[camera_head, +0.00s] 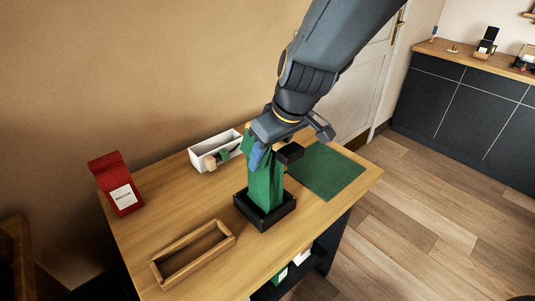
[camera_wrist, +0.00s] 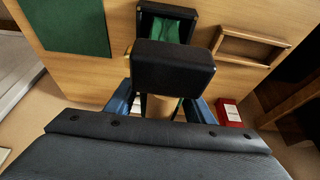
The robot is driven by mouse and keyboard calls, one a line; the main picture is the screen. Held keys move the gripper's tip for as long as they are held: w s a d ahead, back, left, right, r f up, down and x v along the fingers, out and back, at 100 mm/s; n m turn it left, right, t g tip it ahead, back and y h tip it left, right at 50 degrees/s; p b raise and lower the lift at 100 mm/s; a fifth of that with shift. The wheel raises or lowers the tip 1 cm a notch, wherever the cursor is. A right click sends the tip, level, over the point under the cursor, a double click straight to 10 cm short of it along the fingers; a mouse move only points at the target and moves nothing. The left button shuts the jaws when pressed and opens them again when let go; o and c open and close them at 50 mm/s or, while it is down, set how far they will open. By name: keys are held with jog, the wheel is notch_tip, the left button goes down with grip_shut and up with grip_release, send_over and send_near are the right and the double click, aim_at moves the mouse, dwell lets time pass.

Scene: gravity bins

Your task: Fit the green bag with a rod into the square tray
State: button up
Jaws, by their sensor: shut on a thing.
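The green bag (camera_head: 264,188) stands roughly upright, with its lower end inside the rim of the black square tray (camera_head: 265,222). I cannot tell if it rests on the tray's floor. My gripper (camera_head: 270,152) is at the bag's top, shut on it. A black block (camera_head: 290,153) sticks out beside the fingers and looks like an end of the rod; it is large in the wrist view (camera_wrist: 173,68). The rest of the rod is mostly hidden. Green also shows within the tray (camera_wrist: 144,15) in the wrist view.
A white bin (camera_head: 203,157) with small blocks stands behind, left of the tray. A red bag (camera_head: 117,184) stands at the far left. An empty wooden frame tray (camera_head: 191,254) lies in front left. A flat green mat (camera_head: 327,171) lies to the right.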

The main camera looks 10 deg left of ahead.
aim_at(276, 148)
jog(key=shift+f+b, duration=1.6)
jog(key=shift+f, duration=0.05)
dwell(1.5)
jog(key=o, duration=1.8)
jog(key=shift+v, duration=3.9)
